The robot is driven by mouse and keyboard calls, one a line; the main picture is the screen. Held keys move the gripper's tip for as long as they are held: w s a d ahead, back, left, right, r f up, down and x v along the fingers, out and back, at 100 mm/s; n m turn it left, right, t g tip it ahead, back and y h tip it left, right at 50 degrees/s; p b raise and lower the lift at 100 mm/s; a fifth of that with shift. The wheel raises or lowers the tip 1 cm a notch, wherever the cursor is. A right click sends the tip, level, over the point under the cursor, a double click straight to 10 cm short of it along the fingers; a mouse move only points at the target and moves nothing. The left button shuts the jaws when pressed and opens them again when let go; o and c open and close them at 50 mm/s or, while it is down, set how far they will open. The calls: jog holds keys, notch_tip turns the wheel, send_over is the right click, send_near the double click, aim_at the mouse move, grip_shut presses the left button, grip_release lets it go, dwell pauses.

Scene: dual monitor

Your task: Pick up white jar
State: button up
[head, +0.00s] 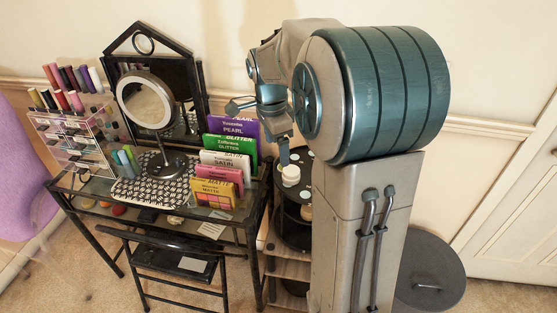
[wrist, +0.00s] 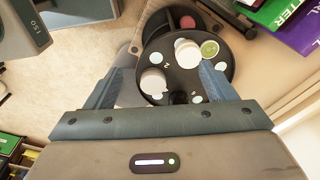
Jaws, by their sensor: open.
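Two white round items stand on a black round tiered stand (wrist: 170,57) in the wrist view. One white jar (wrist: 153,82) is nearer my gripper, and another white jar (wrist: 187,50) is farther back, beside a green lime-like disc. In the head view a white jar (head: 290,175) stands upright on the stand's top (head: 297,158), just below one finger. I cannot tell which of the two it matches. My gripper (wrist: 166,62) is open and empty, its fingers on either side of the jars in the picture. Contact is not visible.
A glass vanity table (head: 185,218) left of the stand holds a round mirror (head: 147,101), a clear cosmetics organizer (head: 72,142) and several upright coloured palettes (head: 233,128). A black chair (head: 173,262) stands in front. My arm hides part of the stand's right side.

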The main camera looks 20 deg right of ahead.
jog(key=w+d+f+m+g, duration=0.1)
jog(key=w+d+f+m, duration=0.3)
jog(key=w+d+m, duration=0.35)
jog(key=m, duration=0.1)
send_over(292, 171)
jog(key=f, duration=0.8)
jog(key=shift+w+p, duration=0.35)
jog(key=shift+s+f+p, duration=0.15)
jog(key=shift+f+p, duration=0.1)
jog(key=shift+f, duration=1.1)
jog(key=shift+s+f+p, duration=0.1)
jog(key=shift+f+p, duration=0.15)
jog(key=shift+f, duration=1.1)
jog(key=c, duration=1.1)
